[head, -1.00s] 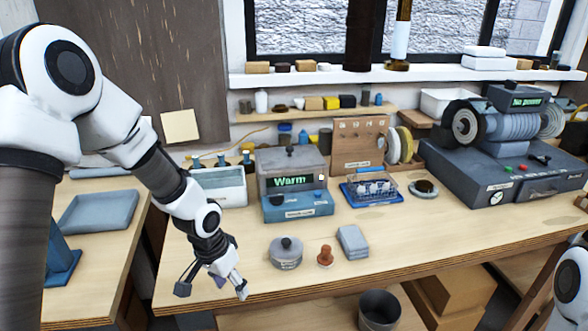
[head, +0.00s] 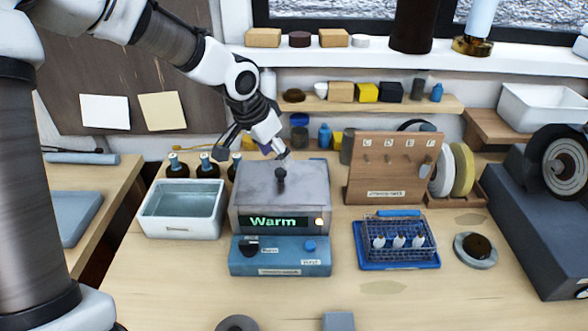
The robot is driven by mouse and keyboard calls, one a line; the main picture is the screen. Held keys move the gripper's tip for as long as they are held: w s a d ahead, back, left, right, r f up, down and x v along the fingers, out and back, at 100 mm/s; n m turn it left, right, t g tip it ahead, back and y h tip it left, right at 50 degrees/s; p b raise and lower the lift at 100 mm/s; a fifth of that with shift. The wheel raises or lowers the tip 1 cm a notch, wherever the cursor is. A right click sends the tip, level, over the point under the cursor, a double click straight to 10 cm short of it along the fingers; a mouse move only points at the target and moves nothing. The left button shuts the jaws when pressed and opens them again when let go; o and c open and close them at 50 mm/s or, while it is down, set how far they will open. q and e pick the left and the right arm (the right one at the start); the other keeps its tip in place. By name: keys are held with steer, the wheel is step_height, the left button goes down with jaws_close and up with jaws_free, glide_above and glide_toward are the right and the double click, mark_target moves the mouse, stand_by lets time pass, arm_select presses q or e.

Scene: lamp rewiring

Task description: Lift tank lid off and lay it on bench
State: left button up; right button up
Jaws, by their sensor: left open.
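The tank (head: 237,217) is a grey box on a blue base with a lit display reading "Warm". Its grey lid (head: 308,182) lies flat on top, with a dark upright knob (head: 280,183) in the middle. My left gripper (head: 256,150) is open and empty, with its fingers spread above the back of the lid. One fingertip shows just above the knob; I cannot tell whether they touch. The wooden bench (head: 190,285) carries the tank. My right gripper is not in view.
An open tray of clear liquid (head: 182,227) stands left of the tank, with dark bottles (head: 205,166) behind it. A blue vial rack (head: 398,240) and a pegboard stand (head: 385,168) are to the right. The bench front left is clear.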

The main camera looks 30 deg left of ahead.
mark_target(280, 171)
arm_select(q)
steer(key=shift+s+d+f+p, duration=0.3)
steer(key=shift+s+f, duration=0.35)
steer(key=shift+f, duration=0.15)
steer(key=x, duration=0.2)
steer(key=w+x, duration=0.1)
steer(key=x, duration=0.2)
steer(key=shift+s+a+r, duration=0.1)
steer(key=shift+r, duration=0.1)
steer(key=shift+s+r, duration=0.1)
steer(key=shift+s, duration=0.05)
steer(key=shift+s+r, duration=0.15)
steer(key=shift+s, duration=0.05)
steer(key=c, duration=0.5)
jaws_close()
